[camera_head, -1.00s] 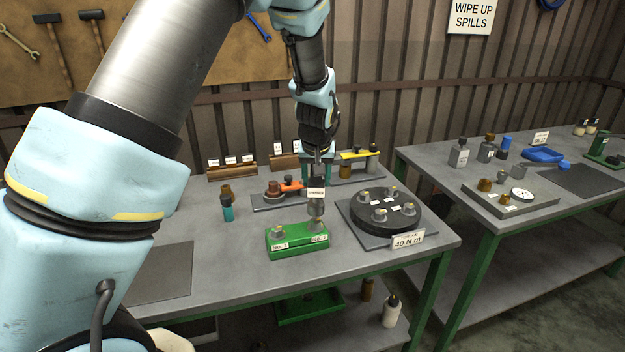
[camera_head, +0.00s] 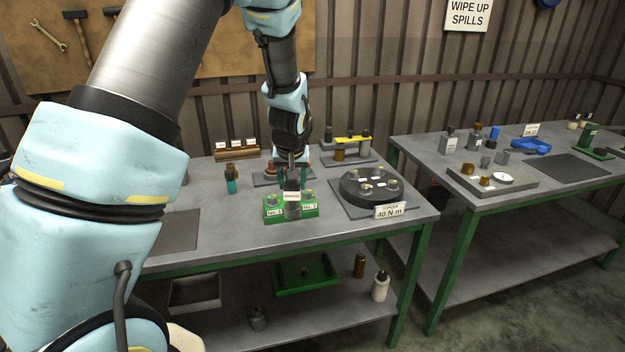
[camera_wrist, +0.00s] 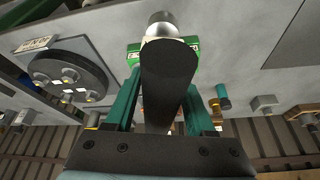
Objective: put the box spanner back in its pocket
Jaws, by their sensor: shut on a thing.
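My gripper (camera_head: 292,172) is shut on the box spanner (camera_head: 292,196), a dark upright cylinder with a small white label. The spanner stands in front of the middle of the green block (camera_head: 268,217) in the head view and hides part of it. The block carries labels No. 1 and No. 2, with a metal piece at each end. In the wrist view the spanner (camera_wrist: 168,85) runs between my teal fingers (camera_wrist: 158,105); a silver round end (camera_wrist: 162,24) shows beyond it, against the green block. I cannot tell whether the spanner touches the block. Its pocket is not identifiable.
A black round flange (camera_head: 350,198) with bolts and a 40 N m card stands right of the block. A teal-bodied bottle (camera_head: 231,185) stands left. Behind are a label rack (camera_head: 237,155) and a yellow-topped stand (camera_head: 352,141). A dark mat (camera_head: 178,232) lies clear at front left.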

